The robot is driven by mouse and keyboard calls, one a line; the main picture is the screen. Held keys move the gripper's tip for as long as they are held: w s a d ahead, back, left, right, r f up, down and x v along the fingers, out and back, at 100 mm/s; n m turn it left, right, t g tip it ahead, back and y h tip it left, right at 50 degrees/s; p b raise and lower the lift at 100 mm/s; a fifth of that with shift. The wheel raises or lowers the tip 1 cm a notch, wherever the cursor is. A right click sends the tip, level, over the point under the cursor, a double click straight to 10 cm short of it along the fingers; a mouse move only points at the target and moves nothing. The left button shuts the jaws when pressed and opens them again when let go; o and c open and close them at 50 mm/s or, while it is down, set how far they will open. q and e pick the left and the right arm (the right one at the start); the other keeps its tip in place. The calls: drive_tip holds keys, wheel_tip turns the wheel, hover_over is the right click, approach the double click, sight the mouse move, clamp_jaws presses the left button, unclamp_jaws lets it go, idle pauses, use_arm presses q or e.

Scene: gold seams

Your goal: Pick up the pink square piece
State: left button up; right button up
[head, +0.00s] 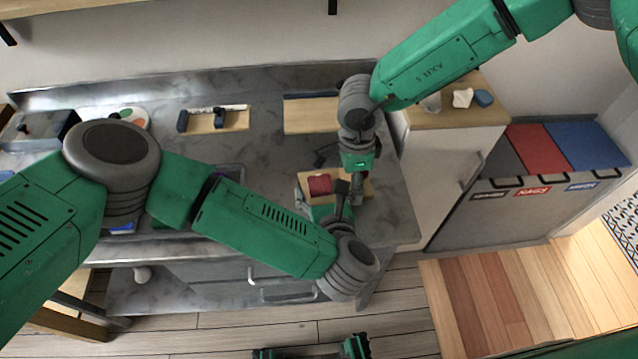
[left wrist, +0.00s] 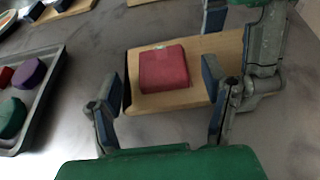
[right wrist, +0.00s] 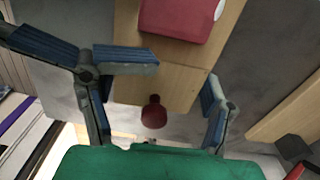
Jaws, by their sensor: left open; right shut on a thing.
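The pink square piece (head: 320,184) lies flat on a small wooden board (head: 362,183) near the counter's right end. In the left wrist view the piece (left wrist: 164,68) is reddish with a small pale mark on its top edge. My left gripper (left wrist: 160,108) is open, its blue-padded fingers spread to either side just short of the piece, not closed on it. The piece (right wrist: 182,18) shows at the top of the right wrist view.
A dark red knob (right wrist: 153,112) shows between my right fingers. A grey tray (left wrist: 45,90) with purple, green and red pieces lies to the left. Other wooden boards (head: 310,115) lie at the back. A white cabinet (head: 445,180) stands right of the counter.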

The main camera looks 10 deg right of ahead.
use_arm(q)
drive_tip(key=shift+w+a+f, duration=0.1)
drive_tip(key=shift+w+f, duration=0.15)
drive_tip(key=shift+w, duration=0.25)
use_arm(e)
drive_tip(key=shift+s, duration=0.15)
use_arm(q)
drive_tip(key=shift+w+f, duration=0.15)
drive_tip(key=shift+f, duration=0.05)
use_arm(e)
drive_tip(key=shift+s+a, duration=0.1)
drive_tip(key=shift+s, duration=0.05)
